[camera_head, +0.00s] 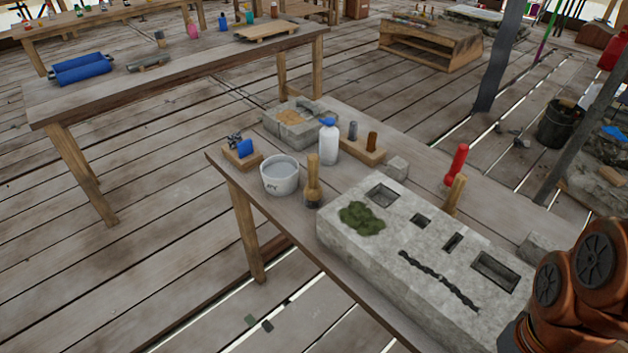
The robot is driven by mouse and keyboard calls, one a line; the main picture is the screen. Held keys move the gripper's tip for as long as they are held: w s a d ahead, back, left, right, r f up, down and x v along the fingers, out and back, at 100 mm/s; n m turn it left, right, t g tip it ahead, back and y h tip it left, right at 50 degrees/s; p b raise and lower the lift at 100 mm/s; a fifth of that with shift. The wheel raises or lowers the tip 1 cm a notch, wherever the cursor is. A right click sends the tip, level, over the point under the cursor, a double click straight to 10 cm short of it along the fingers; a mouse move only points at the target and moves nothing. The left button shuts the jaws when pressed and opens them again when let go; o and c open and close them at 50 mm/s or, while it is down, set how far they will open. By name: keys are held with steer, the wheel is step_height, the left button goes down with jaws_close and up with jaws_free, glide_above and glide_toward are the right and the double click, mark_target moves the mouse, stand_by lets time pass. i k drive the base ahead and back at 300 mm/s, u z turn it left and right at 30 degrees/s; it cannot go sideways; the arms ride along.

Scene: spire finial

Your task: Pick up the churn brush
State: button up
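The brush that looks like the churn brush (313,184) has a light wooden handle and a dark lower end. It stands upright on the wooden worktable (228,178), just right of a white bucket (280,177) and left of the stone block's near-left corner. Its lower end is dark and small, so the bristles are hard to make out. Copper-coloured links of my arm show at the lower right, over the right end of the block. My gripper is outside the view.
The grey stone block (365,258) with moss and cut recesses fills the table's right part. A white spray bottle (328,143) stands behind the brush. A red-handled tool (457,164) rises behind the block. A blue item (245,149) sits at the table's left end.

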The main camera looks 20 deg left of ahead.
mark_target(313, 199)
steer(key=k, duration=0.55)
steer(key=u, duration=0.6)
steer(key=i, duration=0.65)
steer(key=u, duration=1.1)
steer(key=i, duration=0.5)
steer(key=u, duration=0.35)
